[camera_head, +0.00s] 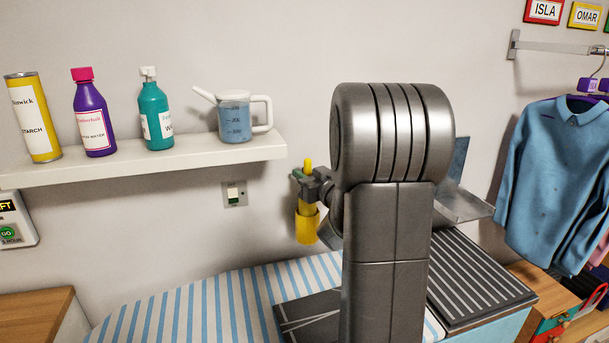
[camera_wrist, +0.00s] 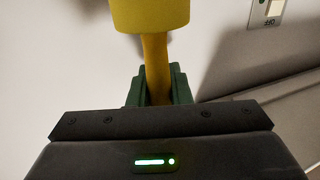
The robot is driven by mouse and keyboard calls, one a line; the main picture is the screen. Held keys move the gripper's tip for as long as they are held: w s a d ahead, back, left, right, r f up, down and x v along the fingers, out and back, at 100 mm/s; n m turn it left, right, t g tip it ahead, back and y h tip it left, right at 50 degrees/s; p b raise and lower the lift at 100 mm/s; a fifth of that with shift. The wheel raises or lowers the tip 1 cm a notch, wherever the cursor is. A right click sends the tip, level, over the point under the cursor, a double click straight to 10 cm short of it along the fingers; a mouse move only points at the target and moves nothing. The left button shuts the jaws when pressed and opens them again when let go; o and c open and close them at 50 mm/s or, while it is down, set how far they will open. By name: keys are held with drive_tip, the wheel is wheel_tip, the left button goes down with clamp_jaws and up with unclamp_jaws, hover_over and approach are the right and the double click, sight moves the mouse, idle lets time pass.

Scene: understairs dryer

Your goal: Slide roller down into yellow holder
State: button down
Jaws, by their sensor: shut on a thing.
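My gripper (camera_head: 310,186) is in front of the wall, left of my arm. Its green-tipped jaws (camera_wrist: 158,88) are shut on the narrow yellow shaft of the roller (camera_wrist: 156,62). The roller is roughly upright, and its yellow top end (camera_head: 308,164) sticks up above the jaws. Just below the jaws is a wider yellow cylinder (camera_head: 307,226), which looks like the yellow holder; it also shows at the top of the wrist view (camera_wrist: 150,12). The shaft meets its upper rim. How deep the roller sits in it is hidden.
A white shelf (camera_head: 150,164) with bottles and a jug (camera_head: 236,118) is above left. A wall switch (camera_head: 235,193) is left of my gripper. A striped ironing board (camera_head: 190,306) lies below. A blue shirt (camera_head: 555,180) hangs at right.

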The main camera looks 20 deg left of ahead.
drive_tip(key=shift+f+b, duration=1.3)
drive_tip(key=shift+f, duration=0.25)
drive_tip(key=c, duration=1.3)
unclamp_jaws()
drive_tip(key=shift+o, duration=0.2)
drive_tip(key=shift+d, duration=0.15)
drive_tip(key=v, duration=1.3)
drive_tip(key=shift+s+d+b, duration=0.2)
drive_tip(key=shift+s+b, duration=0.05)
drive_tip(key=shift+b, duration=0.15)
drive_tip(key=p+x, duration=0.1)
drive_tip(key=x, duration=1.3)
drive_tip(key=shift+r, duration=0.35)
drive_tip(key=shift+d, duration=0.1)
